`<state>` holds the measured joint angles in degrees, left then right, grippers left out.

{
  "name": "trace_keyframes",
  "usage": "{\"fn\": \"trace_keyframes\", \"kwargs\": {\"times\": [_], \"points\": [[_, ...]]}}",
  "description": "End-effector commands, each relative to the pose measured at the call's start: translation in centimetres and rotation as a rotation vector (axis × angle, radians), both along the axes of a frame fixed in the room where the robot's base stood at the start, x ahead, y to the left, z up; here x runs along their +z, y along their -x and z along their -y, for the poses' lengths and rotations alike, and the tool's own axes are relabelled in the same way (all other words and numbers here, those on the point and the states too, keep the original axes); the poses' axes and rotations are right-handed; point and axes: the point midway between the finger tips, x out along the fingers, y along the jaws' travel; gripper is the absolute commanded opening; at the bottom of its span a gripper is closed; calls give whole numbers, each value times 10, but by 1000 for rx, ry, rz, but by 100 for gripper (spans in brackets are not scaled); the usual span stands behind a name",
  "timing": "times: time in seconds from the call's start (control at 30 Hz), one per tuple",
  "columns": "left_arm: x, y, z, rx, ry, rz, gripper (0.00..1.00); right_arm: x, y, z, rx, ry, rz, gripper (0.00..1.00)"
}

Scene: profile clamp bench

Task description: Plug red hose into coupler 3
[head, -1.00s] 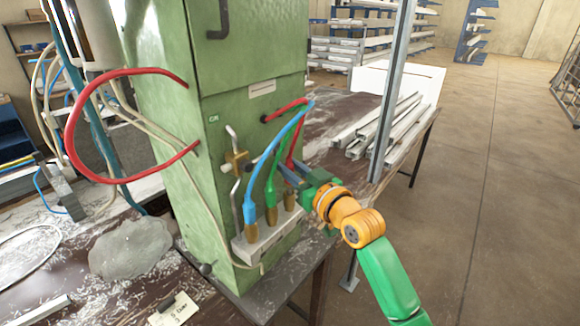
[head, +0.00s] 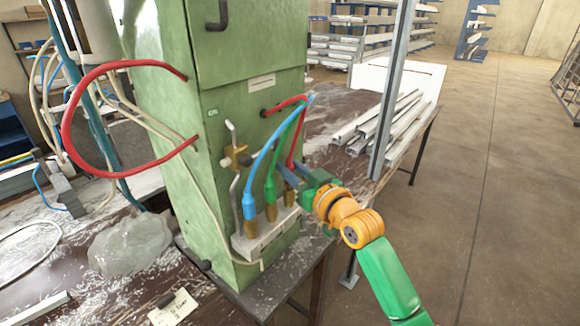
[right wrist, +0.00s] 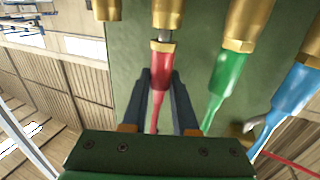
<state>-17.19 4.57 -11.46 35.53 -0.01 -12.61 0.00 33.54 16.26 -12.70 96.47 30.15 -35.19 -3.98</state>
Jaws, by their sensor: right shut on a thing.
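My right gripper (head: 287,171) is shut on the red hose's end (right wrist: 161,72), just below its brass collar, as the right wrist view shows. A short grey metal tip shows between that collar and the brass coupler (right wrist: 167,12) in line with it. The collar stands a little apart from the coupler; whether the tip is inside the mouth I cannot tell. The green hose (head: 271,185) and blue hose (head: 250,205) sit in the neighbouring couplers on the grey block (head: 265,242). Another brass coupler (right wrist: 107,8) on the other side shows no hose. My left gripper is not in view.
The green machine cabinet (head: 250,130) stands behind the hoses, with a brass valve and bent pipe (head: 236,158) left of them. A thick red loop (head: 72,120) hangs at its left side. A metal post (head: 392,90) and light profiles (head: 375,125) are behind my right arm.

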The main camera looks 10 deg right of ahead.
Motion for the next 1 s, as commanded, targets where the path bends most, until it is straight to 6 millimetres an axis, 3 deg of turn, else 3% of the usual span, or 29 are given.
{"fn": "trace_keyframes", "kwargs": {"times": [1.0], "points": [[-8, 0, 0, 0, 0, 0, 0, -12, 0, 0, 0, 1, -2, 0]]}}
